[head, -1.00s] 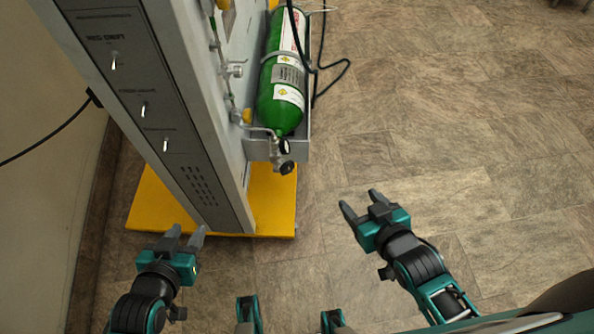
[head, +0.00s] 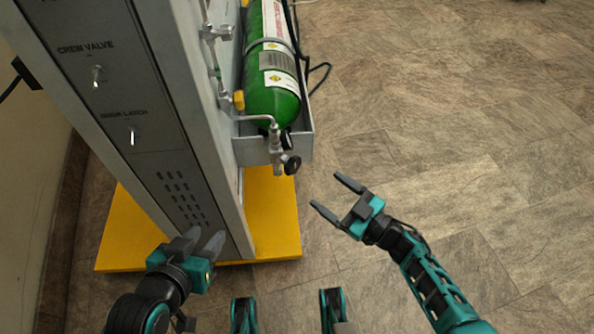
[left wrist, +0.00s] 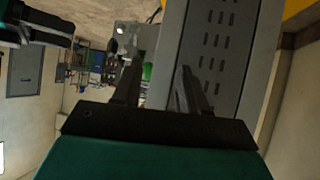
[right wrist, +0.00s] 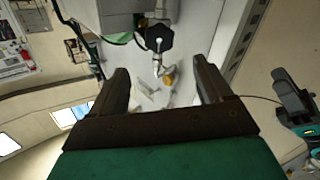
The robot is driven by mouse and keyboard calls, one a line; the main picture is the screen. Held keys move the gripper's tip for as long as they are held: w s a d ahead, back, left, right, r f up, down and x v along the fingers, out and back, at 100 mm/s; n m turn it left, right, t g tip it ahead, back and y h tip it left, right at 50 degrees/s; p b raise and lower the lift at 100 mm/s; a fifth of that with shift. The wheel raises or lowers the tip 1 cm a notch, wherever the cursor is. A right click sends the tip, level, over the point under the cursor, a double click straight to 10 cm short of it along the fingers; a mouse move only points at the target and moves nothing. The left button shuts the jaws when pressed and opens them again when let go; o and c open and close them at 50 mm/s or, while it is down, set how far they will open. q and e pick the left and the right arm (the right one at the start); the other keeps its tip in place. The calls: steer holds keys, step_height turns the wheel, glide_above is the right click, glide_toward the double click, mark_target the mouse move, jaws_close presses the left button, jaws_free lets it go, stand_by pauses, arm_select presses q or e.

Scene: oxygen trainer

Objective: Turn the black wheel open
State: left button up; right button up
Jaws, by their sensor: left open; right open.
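The black wheel (head: 291,165) is a small round knob on the metal valve fitting (head: 276,148) below the green cylinder (head: 272,95). In the right wrist view the black wheel (right wrist: 159,38) shows dark and lobed, ahead of the fingers and roughly between them. My right gripper (head: 335,197) is open and empty, to the right of the wheel and apart from it, with its fingers pointing up-left. My left gripper (head: 207,238) is open and empty by the lower part of the grey cabinet. Whether it touches the cabinet I cannot tell.
The grey cabinet (head: 190,140) with toggle switches stands on a yellow base (head: 272,210). A metal tray (head: 305,128) holds the cylinder, with metal piping (head: 222,60) beside it. A black cable (head: 320,75) hangs behind. The floor at the right is clear.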

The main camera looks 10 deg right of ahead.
mark_target(295, 167)
steer(key=b+x, duration=0.3)
steer(key=x, duration=0.6)
steer(key=shift+w+a+f, duration=0.1)
steer(key=shift+w+a, duration=0.15)
steer(key=shift+w, duration=0.05)
arm_select(q)
steer(key=shift+w+d+f+h, duration=0.3)
steer(key=shift+d+f, duration=0.25)
steer(key=shift+f, duration=0.05)
arm_select(e)
steer(key=shift+w+a, duration=0.4)
steer(key=shift+w, duration=0.05)
steer(key=shift+c, duration=0.4)
steer(key=c, duration=1)
steer(key=shift+o, duration=0.2)
